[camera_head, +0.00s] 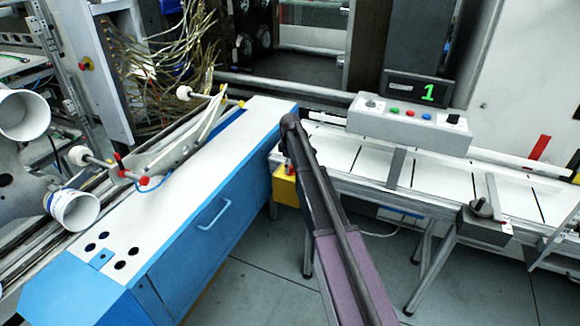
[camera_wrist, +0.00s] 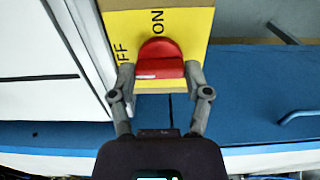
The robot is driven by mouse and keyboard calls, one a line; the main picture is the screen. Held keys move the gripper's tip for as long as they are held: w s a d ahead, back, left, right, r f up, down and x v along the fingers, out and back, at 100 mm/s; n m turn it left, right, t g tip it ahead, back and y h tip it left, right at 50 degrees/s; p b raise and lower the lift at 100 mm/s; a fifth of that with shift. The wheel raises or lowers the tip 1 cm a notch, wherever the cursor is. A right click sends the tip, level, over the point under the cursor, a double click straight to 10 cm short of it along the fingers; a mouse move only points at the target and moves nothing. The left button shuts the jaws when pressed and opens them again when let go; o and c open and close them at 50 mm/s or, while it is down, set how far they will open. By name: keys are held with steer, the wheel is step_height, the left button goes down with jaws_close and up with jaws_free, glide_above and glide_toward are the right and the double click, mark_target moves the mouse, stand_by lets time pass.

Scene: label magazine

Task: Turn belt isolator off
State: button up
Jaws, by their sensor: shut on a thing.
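The belt isolator is a yellow box (camera_wrist: 188,28) with a red knob (camera_wrist: 160,50) on its face, in the wrist view. In the head view the yellow box (camera_head: 285,186) sits under the left end of the conveyor. My arm hides part of it there, and the gripper's fingers cannot be made out.
A white-topped conveyor (camera_head: 432,172) runs to the right, with a grey control box (camera_head: 408,124) behind it. A blue cabinet (camera_head: 237,208) with a handle stands close on the left. Open grey floor (camera_head: 375,262) lies below the conveyor.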

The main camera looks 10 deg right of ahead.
steer(key=shift+s, duration=0.1)
steer(key=o, duration=1.2)
steer(key=shift+c, duration=0.2)
steer(key=shift+m, duration=0.5)
